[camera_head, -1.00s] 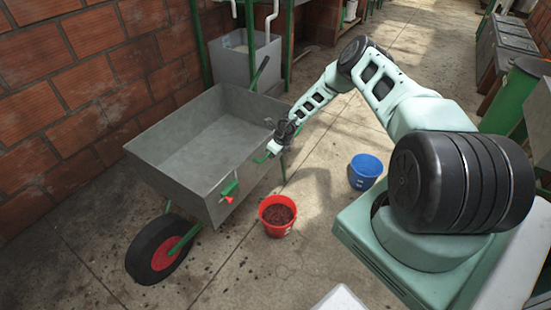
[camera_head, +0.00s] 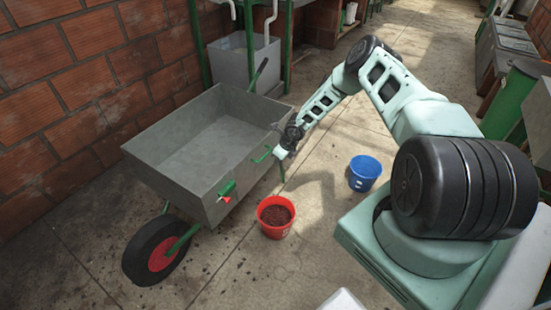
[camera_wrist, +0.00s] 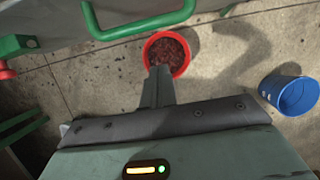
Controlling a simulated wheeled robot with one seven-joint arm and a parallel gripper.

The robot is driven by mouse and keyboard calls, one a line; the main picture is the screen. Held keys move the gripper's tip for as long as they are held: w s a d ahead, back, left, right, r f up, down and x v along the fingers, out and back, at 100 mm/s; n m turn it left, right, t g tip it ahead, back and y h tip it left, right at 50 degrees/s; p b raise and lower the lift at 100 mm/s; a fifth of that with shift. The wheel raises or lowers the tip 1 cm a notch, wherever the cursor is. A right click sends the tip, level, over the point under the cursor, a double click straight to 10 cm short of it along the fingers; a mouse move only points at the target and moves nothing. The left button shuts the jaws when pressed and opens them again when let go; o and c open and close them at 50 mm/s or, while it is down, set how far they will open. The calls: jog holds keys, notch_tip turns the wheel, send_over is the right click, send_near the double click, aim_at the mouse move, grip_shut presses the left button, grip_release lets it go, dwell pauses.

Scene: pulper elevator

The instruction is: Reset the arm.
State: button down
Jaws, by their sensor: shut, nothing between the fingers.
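My arm reaches left from my base in the head view, bent high at the elbow. My gripper (camera_head: 281,152) is beside the right side of the grey wheelbarrow (camera_head: 186,184), close to its green handle (camera_head: 262,154). In the wrist view my gripper (camera_wrist: 160,72) has its fingers together, with nothing between them. The fingers overlap the lower edge of the red bucket (camera_wrist: 178,52) in that picture, but the bucket stands on the floor below.
The red bucket of dark red contents (camera_head: 275,216) stands right of the wheelbarrow. A blue bucket (camera_head: 364,172) stands farther right. A brick wall (camera_head: 60,90) is at the left, and a grey tank (camera_head: 240,62) is behind. Concrete floor between them is open.

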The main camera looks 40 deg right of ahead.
jog(key=w+a+v, duration=0.1)
jog(key=v, duration=0.7)
jog(key=shift+d+r, duration=0.4)
jog(key=shift+s, duration=0.1)
jog(key=w+a+r+n+t+y+p, duration=0.15)
jog(key=w+a+r+n, duration=0.25)
jog(key=a+r+n, duration=0.8)
jog(key=s+a+r+n+g+y, duration=0.1)
jog(key=s+a+r+n, duration=0.35)
jog(key=a+r, duration=0.5)
jog(key=s+a+r+n+g+y, duration=0.15)
jog(key=s+a+r+n, duration=0.35)
jog(key=a, duration=0.7)
jog(key=s+a+r+n+g+p, duration=0.1)
jog(key=s+a+r+n, duration=0.3)
jog(key=s, duration=0.3)
jog(key=s+a+r+n+g+p, duration=0.1)
jog(key=s+a+r+n, duration=0.25)
jog(key=s, duration=0.35)
jog(key=s+d+r+n+h, duration=0.2)
jog(key=s+n, duration=0.3)
jog(key=s, duration=0.3)
jog(key=s+d+r+n+h, duration=0.2)
jog(key=s+n, duration=0.3)
jog(key=s, duration=0.3)
jog(key=shift+s+d+r+n+g+h+p, duration=0.3)
jog(key=shift+s+d+r+g+h, duration=0.1)
jog(key=shift+d+r, duration=0.25)
